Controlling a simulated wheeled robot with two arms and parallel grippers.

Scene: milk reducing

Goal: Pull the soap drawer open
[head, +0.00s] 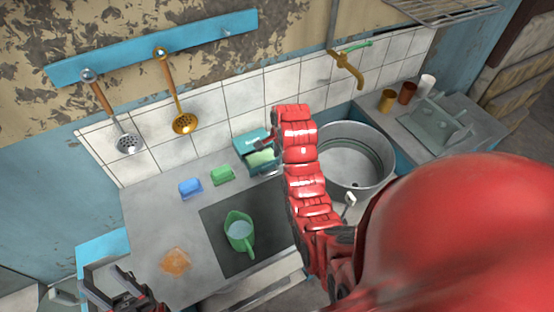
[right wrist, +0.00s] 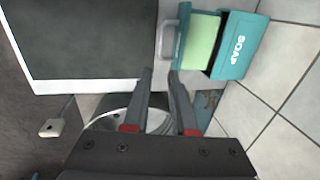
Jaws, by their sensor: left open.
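The teal soap box (right wrist: 240,45), lettered SOAP, is at the upper right in the right wrist view. Its drawer (right wrist: 203,40) stands out from the box, with a pale green surface inside and a grey handle (right wrist: 168,38) on its front. In the head view the soap box (head: 250,139) is against the tiled wall, partly hidden by my red right arm. My right gripper (right wrist: 160,73) has its fingertips apart, with nothing seen between them, just short of the handle in the picture. My left gripper (head: 118,296) is open and empty at the lower left.
A blue sponge (head: 190,187) and a green sponge (head: 222,175) lie on the counter left of the box. A round metal sink (head: 378,180) is right of my arm. Ladles hang above.

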